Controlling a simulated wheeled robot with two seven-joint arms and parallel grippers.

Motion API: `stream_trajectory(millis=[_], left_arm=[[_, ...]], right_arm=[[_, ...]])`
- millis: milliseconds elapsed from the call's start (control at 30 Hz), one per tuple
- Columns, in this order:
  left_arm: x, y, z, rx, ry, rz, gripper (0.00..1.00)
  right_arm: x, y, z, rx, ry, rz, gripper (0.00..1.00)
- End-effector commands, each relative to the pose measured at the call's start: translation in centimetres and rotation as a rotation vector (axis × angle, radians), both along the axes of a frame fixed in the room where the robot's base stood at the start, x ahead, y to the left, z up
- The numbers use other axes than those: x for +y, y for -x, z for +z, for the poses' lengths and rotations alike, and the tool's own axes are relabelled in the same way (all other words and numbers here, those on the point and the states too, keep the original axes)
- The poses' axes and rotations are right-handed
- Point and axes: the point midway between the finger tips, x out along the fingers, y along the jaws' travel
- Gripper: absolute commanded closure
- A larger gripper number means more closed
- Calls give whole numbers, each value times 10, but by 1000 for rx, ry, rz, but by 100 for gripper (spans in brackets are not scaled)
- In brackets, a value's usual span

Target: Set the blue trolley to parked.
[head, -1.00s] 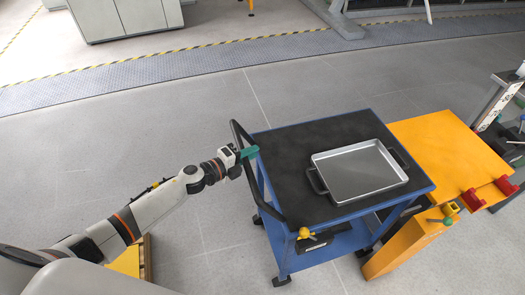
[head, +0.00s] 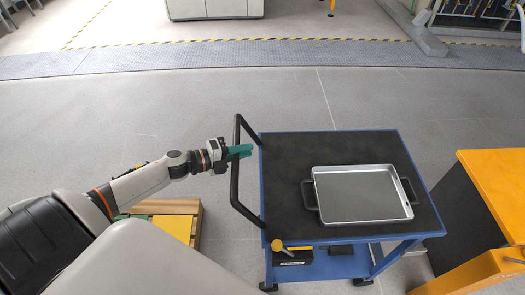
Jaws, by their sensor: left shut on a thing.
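The blue trolley (head: 328,264) stands in the middle of the head view, with a black top mat and a black push handle (head: 235,190) on its left side. My left gripper (head: 240,151), with teal fingers, is shut on the handle near its upper part. A grey metal tray (head: 363,196) with black side grips lies on the trolley top. A yellow knob (head: 277,245) sits by a black block with a yellow stripe at the trolley's near-left corner. My right gripper is not in view.
An orange table (head: 494,185) stands to the right, with a floor gap between it and the trolley. A wooden pallet with a yellow top (head: 172,228) lies left of the trolley. Open grey floor (head: 200,105) lies beyond, up to a striped line.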

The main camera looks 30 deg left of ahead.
Motion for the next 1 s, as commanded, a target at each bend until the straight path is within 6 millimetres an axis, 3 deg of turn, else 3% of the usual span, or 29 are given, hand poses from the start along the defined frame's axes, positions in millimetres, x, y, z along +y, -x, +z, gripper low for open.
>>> stream_trajectory(millis=[200, 433, 633, 1000], left_arm=[[40, 27, -2, 4, -2, 2, 100], [68, 46, -1, 2, 0, 1, 100], [79, 54, -1, 1, 0, 1, 100], [83, 55, 0, 1, -1, 2, 100]], right_arm=[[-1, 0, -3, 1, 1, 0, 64], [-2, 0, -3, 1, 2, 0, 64], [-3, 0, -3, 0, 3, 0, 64], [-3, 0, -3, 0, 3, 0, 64]])
